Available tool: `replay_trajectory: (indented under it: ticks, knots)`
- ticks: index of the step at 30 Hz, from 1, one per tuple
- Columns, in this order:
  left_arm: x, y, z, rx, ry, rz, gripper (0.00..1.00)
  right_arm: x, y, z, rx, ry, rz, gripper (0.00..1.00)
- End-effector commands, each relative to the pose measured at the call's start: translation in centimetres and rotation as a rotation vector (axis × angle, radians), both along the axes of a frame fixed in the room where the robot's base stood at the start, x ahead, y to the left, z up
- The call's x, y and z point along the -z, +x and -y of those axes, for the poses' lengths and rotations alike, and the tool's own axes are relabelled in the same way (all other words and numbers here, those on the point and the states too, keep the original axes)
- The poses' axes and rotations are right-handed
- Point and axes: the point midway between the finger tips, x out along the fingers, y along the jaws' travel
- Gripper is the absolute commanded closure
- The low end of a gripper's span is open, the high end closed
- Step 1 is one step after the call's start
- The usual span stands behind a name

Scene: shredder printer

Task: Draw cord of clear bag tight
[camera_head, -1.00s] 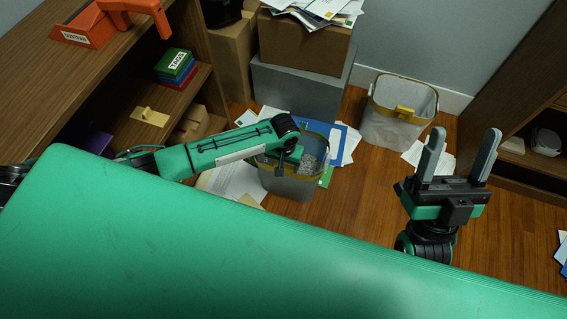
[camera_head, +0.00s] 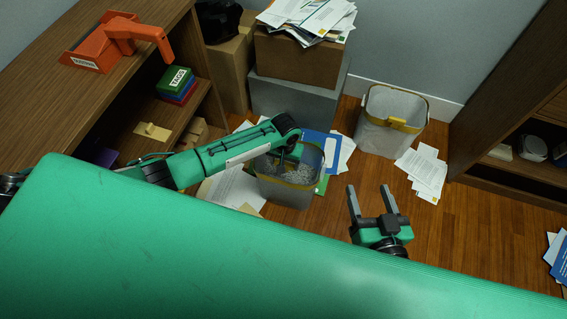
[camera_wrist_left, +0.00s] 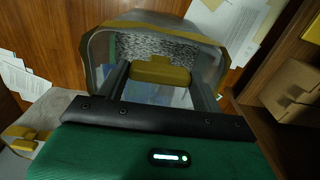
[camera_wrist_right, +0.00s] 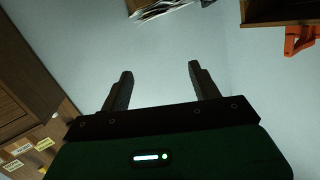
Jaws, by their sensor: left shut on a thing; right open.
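A clear bag (camera_head: 285,190) with a yellow cord band around its mouth stands on the floor at the centre, full of grey shredded paper. In the left wrist view its yellow cord toggle (camera_wrist_left: 160,72) sits between the fingers of my left gripper (camera_wrist_left: 160,82), which is shut on it at the bag's rim. In the head view my own forearm hides most of this grip. My right gripper (camera_head: 370,188) is open and empty, to the right of the bag and apart from it. In the right wrist view its fingers (camera_wrist_right: 160,75) have only wall between them.
A second lined bin (camera_head: 375,138) with a yellow toggle (camera_head: 398,123) stands by the back wall. Loose papers (camera_head: 422,172) lie around both. Boxes (camera_head: 300,58) with papers on top stand behind. Wooden shelves flank both sides.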

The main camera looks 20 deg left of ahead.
Motion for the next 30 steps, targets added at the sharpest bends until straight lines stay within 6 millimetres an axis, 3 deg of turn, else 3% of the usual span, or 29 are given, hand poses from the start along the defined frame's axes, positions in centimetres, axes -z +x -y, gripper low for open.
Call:
replay_trajectory:
  ticks: [9,18,25,26,29,30]
  knots:
    - [-2.3,2.4,0.0,-0.001,0.000,0.000,0.74,2.9,-1.9,0.9,-0.026,-0.109,-0.265,0.37]
    - [-4.5,5.1,0.0,-0.001,0.001,-0.001,0.74,3.8,-2.9,3.3,-0.012,-0.208,-0.453,0.37]
    - [-4.5,5.5,0.0,0.000,0.002,-0.004,0.74,4.1,-3.1,3.8,-0.009,-0.225,-0.488,0.37]
    - [-4.5,5.5,0.0,0.000,0.002,-0.004,0.31,4.1,-3.1,3.8,-0.009,-0.225,-0.487,0.37]
    - [-4.5,5.4,0.0,0.000,0.001,-0.004,0.11,4.1,-3.1,3.8,-0.009,-0.225,-0.487,0.37]
    - [-4.5,5.5,0.0,0.000,0.001,-0.003,0.10,4.1,-3.1,3.8,-0.009,-0.225,-0.487,0.37]
